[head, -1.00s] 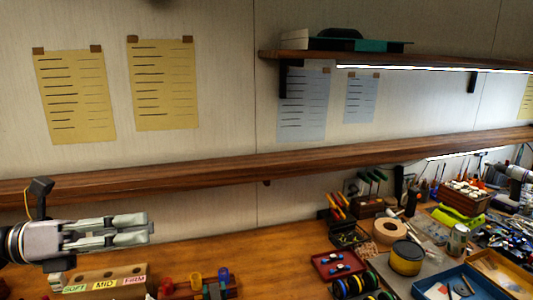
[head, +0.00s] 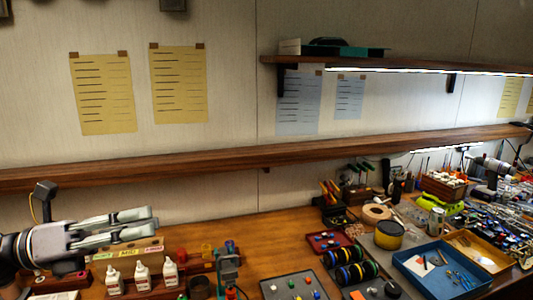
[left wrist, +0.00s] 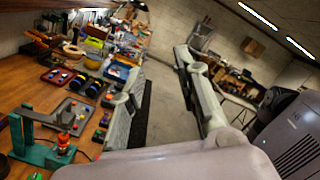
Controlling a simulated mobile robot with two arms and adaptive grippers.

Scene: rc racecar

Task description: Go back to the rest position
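My left gripper (head: 153,218) is at the left of the head view, level above the bench and pointing right. In the left wrist view its two fingers (left wrist: 160,64) stand apart with nothing between them, so it is open and empty. It is above the left part of the bench (head: 275,245), in front of the wooden SOFT/MID/FIRM block (head: 128,248), which it partly hides. My right gripper is in neither view.
White bottles (head: 142,277) stand in a rack below my left gripper. A green stand (head: 228,262), a red tray (head: 329,241) and a blue tray (head: 424,287) are to the right. A long wooden shelf (head: 230,160) runs behind. Open floor (left wrist: 165,120) shows beside the bench.

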